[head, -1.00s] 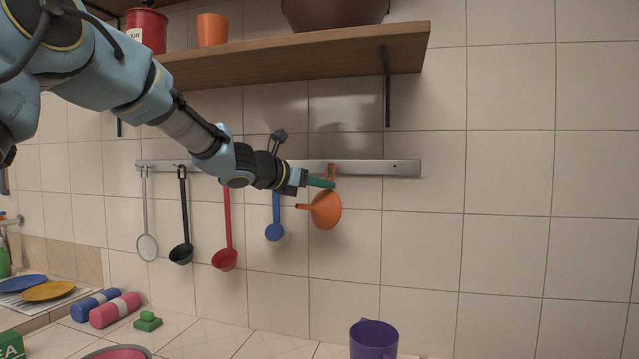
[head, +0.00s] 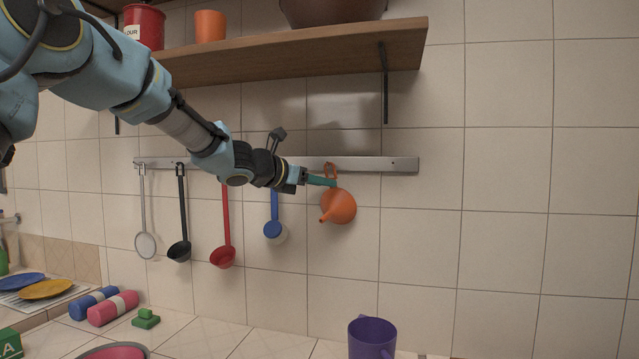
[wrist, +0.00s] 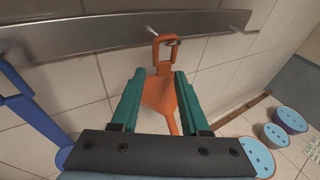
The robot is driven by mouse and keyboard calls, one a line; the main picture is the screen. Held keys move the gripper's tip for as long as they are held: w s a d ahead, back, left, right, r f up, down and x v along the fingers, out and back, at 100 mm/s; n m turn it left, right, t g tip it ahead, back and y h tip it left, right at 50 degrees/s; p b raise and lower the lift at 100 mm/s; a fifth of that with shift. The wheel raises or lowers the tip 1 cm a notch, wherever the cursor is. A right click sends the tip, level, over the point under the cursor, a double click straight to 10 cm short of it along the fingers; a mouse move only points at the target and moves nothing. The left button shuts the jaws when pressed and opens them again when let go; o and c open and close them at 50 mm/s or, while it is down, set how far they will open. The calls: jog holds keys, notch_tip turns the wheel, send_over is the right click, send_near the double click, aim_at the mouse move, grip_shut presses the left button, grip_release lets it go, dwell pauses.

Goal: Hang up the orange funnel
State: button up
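The orange funnel (head: 338,206) hangs at the rail (head: 390,165) on the wall, its spout pointing down and to the left. In the wrist view the loop of the funnel (wrist: 160,94) appears to be around a small hook on the rail (wrist: 110,35). My gripper (head: 322,182) is just below the rail at the funnel's upper part. In the wrist view the green fingers of my gripper (wrist: 160,72) stand apart on either side of the funnel, with no clear grip on it.
A wooden shelf (head: 300,52) is above. A purple mug (head: 372,338) stands on the counter below. The wall to the right is clear.

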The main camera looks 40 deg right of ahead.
jog(key=shift+o, duration=0.9)
jog(key=b+v, duration=0.3)
jog(key=v, duration=0.7)
jog(key=shift+a, duration=0.35)
jog(key=shift+r, duration=0.1)
jog(key=shift+s+a+b, duration=0.45)
jog(key=shift+s+a, duration=0.05)
jog(key=shift+a, duration=0.35)
jog(key=shift+s+a+b, duration=0.4)
jog(key=shift+s+a, duration=0.15)
jog(key=shift+a, duration=0.3)
jog(key=shift+c, duration=0.4)
grip_shut()
